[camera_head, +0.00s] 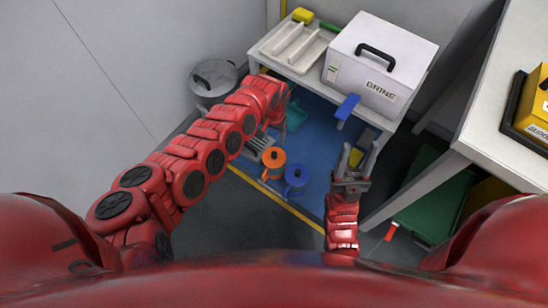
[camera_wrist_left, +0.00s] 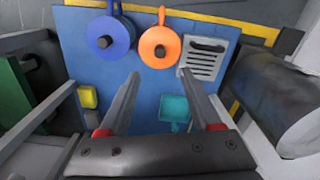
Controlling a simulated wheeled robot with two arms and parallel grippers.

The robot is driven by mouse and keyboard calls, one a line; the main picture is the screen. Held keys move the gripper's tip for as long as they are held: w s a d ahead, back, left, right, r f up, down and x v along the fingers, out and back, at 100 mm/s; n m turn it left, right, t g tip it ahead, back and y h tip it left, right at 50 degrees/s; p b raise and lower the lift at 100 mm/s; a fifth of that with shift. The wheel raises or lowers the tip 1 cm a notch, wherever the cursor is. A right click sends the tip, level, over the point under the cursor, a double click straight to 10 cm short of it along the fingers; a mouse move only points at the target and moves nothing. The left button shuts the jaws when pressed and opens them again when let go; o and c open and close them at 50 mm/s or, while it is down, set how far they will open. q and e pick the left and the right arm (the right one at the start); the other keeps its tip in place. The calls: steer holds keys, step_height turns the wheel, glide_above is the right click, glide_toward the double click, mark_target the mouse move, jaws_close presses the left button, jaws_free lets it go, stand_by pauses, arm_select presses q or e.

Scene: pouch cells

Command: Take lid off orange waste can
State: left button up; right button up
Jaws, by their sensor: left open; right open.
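The orange waste can (camera_head: 272,164) stands on the blue floor mat, with its orange lid (camera_wrist_left: 160,40) and dark knob on top. A similar blue can (camera_head: 296,179) stands close beside it; it also shows in the left wrist view (camera_wrist_left: 108,36). My left gripper (camera_wrist_left: 160,74) is open and empty. In the left wrist view its fingertips point toward the orange can and sit apart from it in the picture. In the head view my left arm largely hides this gripper. My right gripper (camera_head: 358,156) is open and empty, to the right of both cans.
A white table (camera_head: 258,48) with a white box (camera_head: 378,65) stands behind. A grey slotted tray (camera_wrist_left: 205,58) lies beside the orange can, a teal dustpan (camera_wrist_left: 174,112) nearby. A metal bin (camera_head: 214,78) stands left. Another table (camera_head: 500,110) is at right.

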arm_select(q)
step_height(320, 180, down, 7)
steer(key=b, duration=0.3)
steer(key=shift+f, duration=0.15)
step_height(320, 180, down, 5)
steer(key=b, duration=0.4)
steer(key=shift+w+f+b, duration=0.1)
steer(key=shift+f+b, duration=0.1)
steer(key=shift+b, duration=0.2)
steer(key=shift+r, duration=0.15)
jaws_close()
